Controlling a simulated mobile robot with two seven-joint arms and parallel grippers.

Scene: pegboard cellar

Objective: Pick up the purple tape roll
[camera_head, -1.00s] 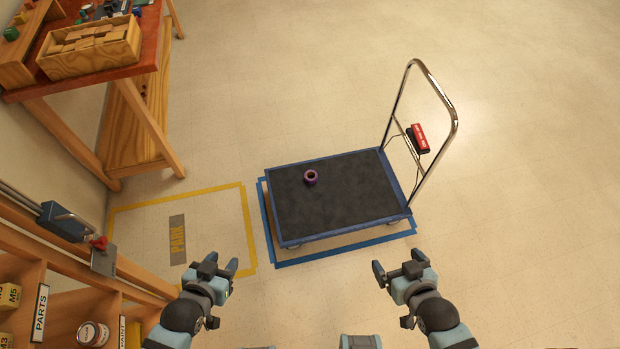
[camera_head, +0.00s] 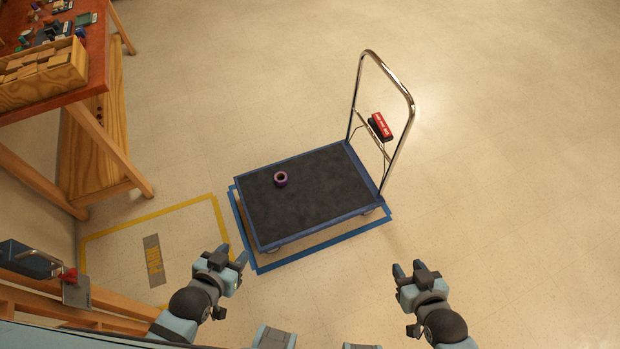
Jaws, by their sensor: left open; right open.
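The purple tape roll (camera_head: 281,180) is a small ring lying on the dark deck of a blue-edged platform cart (camera_head: 330,204), left of the deck's middle. My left gripper (camera_head: 241,256) is open and empty, below and left of the cart in the picture. My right gripper (camera_head: 402,268) is open and empty, below and right of the cart. Both grippers are well apart from the tape roll. Nothing hides the roll.
The cart's chrome handle (camera_head: 409,125), with a red and black piece (camera_head: 380,126), rises at its right end. A wooden workbench (camera_head: 95,60) with a box of blocks (camera_head: 42,75) stands at upper left. A shelf edge (camera_head: 75,312) is at lower left. The right floor is clear.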

